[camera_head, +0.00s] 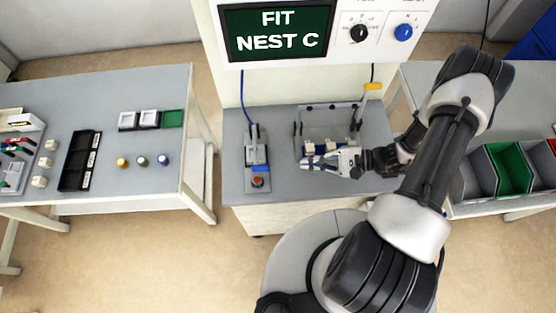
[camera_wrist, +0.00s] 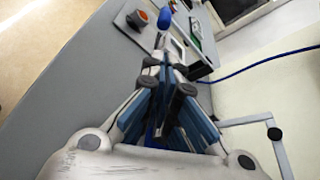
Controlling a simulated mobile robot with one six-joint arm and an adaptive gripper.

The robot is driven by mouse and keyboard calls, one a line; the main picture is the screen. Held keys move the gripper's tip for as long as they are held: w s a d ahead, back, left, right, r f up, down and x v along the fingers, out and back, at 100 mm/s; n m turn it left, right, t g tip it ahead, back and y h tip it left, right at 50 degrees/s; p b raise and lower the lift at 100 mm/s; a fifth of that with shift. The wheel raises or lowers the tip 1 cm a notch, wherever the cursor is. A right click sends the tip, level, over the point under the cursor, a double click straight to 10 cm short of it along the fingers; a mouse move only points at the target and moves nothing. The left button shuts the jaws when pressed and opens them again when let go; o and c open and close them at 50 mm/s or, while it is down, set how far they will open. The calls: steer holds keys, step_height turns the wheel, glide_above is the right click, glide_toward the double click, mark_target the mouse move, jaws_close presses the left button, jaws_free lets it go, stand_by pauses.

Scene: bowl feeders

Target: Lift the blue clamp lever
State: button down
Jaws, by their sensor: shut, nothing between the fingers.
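The blue clamp lever (camera_head: 261,169) is a small blue handle on the grey clamp station left of my gripper. In the wrist view the lever (camera_wrist: 163,18) shows as a rounded blue handle ahead of my fingertips. My gripper (camera_head: 304,162) points left over the front of the central fixture, a short gap to the right of the lever. In the wrist view my gripper (camera_wrist: 167,65) has its fingers together with nothing between them. It does not touch the lever.
An orange button (camera_head: 258,182) sits just in front of the lever. The fixture (camera_head: 299,122) with a yellow-handled arm (camera_head: 373,87) stands behind my gripper. A display panel (camera_head: 278,32) rises at the back. The grey bench top (camera_head: 283,183) between fixture and clamp station is clear.

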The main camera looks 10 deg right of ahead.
mark_target(278, 169)
steer(key=shift+f, duration=0.4)
steer(key=b+x, duration=0.1)
steer(key=x, duration=0.9)
steer(key=shift+a+r+b, duration=0.1)
steer(key=shift+b, duration=0.2)
